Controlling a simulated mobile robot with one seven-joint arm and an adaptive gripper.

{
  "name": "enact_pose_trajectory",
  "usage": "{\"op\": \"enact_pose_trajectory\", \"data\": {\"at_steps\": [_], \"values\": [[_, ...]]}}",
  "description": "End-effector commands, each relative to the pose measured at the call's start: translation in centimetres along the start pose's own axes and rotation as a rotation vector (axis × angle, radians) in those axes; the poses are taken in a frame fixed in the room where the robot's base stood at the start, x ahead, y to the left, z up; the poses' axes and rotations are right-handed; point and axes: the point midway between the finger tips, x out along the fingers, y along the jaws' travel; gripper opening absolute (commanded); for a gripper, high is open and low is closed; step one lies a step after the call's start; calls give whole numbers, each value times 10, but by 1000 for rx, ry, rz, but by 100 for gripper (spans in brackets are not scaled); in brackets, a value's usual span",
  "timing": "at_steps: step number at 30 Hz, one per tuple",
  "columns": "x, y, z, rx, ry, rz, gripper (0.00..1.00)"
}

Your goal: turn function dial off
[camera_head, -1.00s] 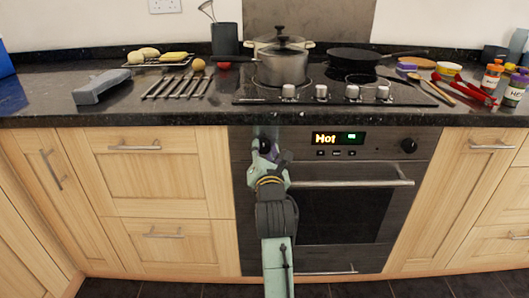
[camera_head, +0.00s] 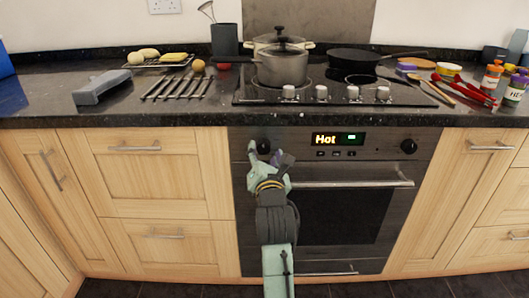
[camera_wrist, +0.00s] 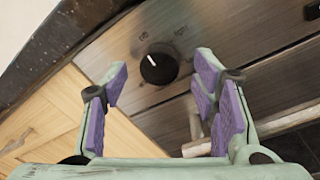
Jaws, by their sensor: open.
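The left black dial (camera_head: 263,146) is on the oven's front panel, left of the lit display. In the wrist view the dial (camera_wrist: 158,64) has a white pointer mark angled to the upper left, roughly toward a small label that seems to read "off". A second label, hard to read, sits to its upper right. My gripper (camera_head: 270,154) is open and empty in front of the panel, just below the dial. In the wrist view the purple-padded fingers of the gripper (camera_wrist: 162,70) are spread on either side of the dial, with gaps visible. The display (camera_head: 338,139) reads "Hot".
A second black dial (camera_head: 408,146) is at the panel's right. The oven handle (camera_head: 350,184) runs below the panel, close to my right finger. Above are the counter edge (camera_head: 180,121) and silver hob knobs (camera_head: 321,92). A pot (camera_head: 280,65) stands on the hob.

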Motion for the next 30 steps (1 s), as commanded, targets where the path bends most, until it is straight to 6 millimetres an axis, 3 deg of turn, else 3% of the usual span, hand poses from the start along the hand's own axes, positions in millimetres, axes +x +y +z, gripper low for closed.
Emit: {"op": "enact_pose_trajectory", "data": {"at_steps": [10, 23, 26, 29, 30], "values": [[-54, -1, -1, 1, 1, -1, 54], [-62, 1, 0, 3, -1, 2, 54], [-61, 18, 1, 50, -10, 42, 54], [-61, 64, 2, 189, -26, 150, 54], [-64, 90, 4, 272, -28, 213, 54]]}}
